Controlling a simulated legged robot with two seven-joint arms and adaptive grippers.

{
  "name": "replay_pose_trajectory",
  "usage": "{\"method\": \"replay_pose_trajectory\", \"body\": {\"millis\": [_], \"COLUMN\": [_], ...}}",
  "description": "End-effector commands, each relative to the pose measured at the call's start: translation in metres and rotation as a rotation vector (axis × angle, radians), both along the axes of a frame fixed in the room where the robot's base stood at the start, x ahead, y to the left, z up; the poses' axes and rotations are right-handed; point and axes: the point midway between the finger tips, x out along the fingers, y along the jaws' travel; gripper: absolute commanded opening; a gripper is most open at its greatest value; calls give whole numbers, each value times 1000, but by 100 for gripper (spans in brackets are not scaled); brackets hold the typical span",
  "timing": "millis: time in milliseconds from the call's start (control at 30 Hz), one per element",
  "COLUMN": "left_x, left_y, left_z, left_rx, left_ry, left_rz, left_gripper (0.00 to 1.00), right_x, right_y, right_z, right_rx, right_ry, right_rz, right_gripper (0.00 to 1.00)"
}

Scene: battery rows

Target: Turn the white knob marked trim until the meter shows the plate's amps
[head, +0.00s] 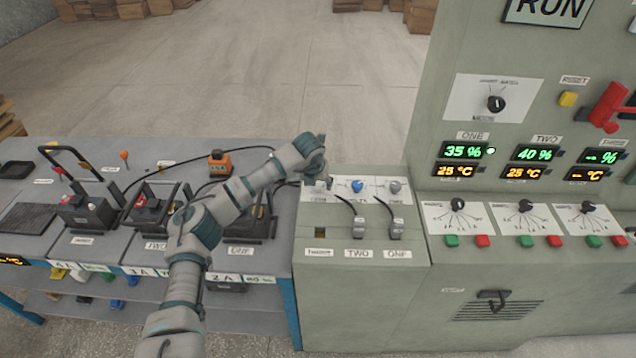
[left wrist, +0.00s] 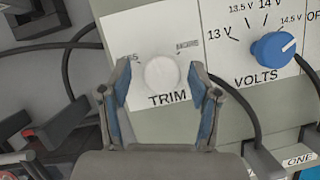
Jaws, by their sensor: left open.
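The white trim knob (left wrist: 160,73) is round and sits above the word TRIM in the left wrist view. In the head view it (head: 320,186) is small, at the left of the sloped panel top. My left gripper (left wrist: 159,88) is open, one finger on each side of the knob. I cannot tell whether the fingers touch it. In the head view the left gripper (head: 321,169) is over the knob. Bench-edge plates read 4 A, 3 A and 2 A (head: 222,278). An amber display (head: 12,261) is cut off at the left edge, unreadable. My right gripper is not in view.
The blue VOLTS knob (left wrist: 273,49) is right of the trim knob, with a grey knob (head: 394,187) beyond. Black cables and plugs (head: 358,228) lie in front. Batteries (head: 88,211) stand on the bench (head: 60,245). The tall cabinet (head: 440,120) rises at the right.

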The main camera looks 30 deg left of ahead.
Motion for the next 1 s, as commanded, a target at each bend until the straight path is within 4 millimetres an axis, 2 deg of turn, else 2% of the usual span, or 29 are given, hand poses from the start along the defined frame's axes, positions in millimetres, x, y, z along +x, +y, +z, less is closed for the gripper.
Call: {"method": "replay_pose_trajectory", "body": {"millis": [167,400,600,733,1000], "left_x": [-4,-23,-36,-40,-41], "left_y": [-2,-6,-10,-10,-11], "left_z": [16,65,96,105,107], "left_rx": [-1,-1,-3,-2,-2], "left_ry": [-4,-3,1,3,5], "left_rz": [-1,-2,0,0,0], "left_gripper": [63,63,63,63,63], "right_x": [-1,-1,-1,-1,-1], "right_y": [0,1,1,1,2], "right_z": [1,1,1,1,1], "right_rx": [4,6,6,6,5], "right_ry": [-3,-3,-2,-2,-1], "right_rz": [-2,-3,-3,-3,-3], "right_gripper": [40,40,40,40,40]}}
